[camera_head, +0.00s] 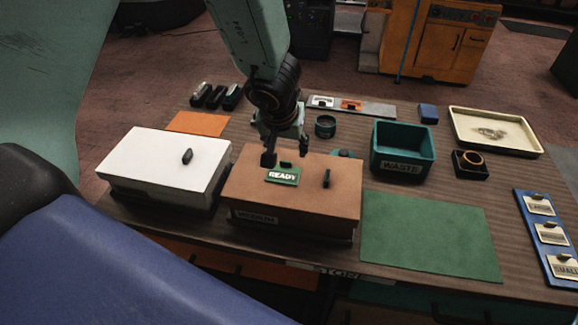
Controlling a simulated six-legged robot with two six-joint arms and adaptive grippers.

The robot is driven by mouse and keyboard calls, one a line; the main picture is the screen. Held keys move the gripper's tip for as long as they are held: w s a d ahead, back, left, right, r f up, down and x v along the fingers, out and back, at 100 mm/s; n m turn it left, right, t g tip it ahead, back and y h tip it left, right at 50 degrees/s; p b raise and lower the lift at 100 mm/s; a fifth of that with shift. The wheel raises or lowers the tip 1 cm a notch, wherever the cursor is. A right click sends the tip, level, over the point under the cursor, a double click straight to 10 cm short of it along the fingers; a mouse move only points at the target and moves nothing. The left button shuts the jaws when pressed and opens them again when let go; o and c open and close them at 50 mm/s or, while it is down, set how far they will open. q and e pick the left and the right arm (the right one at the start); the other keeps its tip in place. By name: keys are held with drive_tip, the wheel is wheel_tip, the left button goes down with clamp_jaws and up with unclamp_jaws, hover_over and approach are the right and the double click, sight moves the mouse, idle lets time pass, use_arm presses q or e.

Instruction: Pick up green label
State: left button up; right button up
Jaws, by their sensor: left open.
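The green label (283,176), marked READY, lies on the lid of the brown box (240,197), near its middle. A small dark tab stands at its back edge. My left gripper (276,160) points down just above and behind the label, its fingers dark and close to the box lid. It is open, and nothing shows held between the fingers. I cannot tell whether a finger touches the label. My right gripper does not show in this view.
A white box (166,162) stands left of the brown box. A green mat (428,235) lies to its right. A teal WASTE bin (402,150), a cream tray (495,131) and a blue label rack (547,236) stand further right. The brown lid has a dark knob (326,178) beside the label.

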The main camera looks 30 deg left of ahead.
sight(284, 163)
use_arm(q)
drive_tip(key=shift+d+f, duration=0.1)
drive_tip(key=shift+f, duration=0.1)
drive_tip(key=shift+f+b, duration=0.35)
drive_tip(key=shift+b, duration=0.05)
drive_tip(key=shift+a+f+b, duration=0.7)
drive_tip(key=shift+f, duration=0.25)
drive_tip(key=b+x, duration=0.1)
drive_tip(key=x, duration=0.1)
drive_tip(key=b+x, duration=0.1)
drive_tip(key=x, duration=0.1)
drive_tip(key=shift+w+d+b, duration=0.2)
drive_tip(key=shift+d+b, duration=0.05)
drive_tip(key=shift+b, duration=0.1)
drive_tip(key=shift+w+f, duration=0.1)
drive_tip(key=shift+f, duration=0.1)
drive_tip(key=shift+a, duration=0.4)
drive_tip(key=shift+d, duration=0.3)
drive_tip(key=c, duration=0.5)
drive_tip(key=shift+a, duration=0.1)
drive_tip(key=c, duration=0.3)
drive_tip(key=shift+a, duration=0.15)
drive_tip(key=shift+c, duration=0.2)
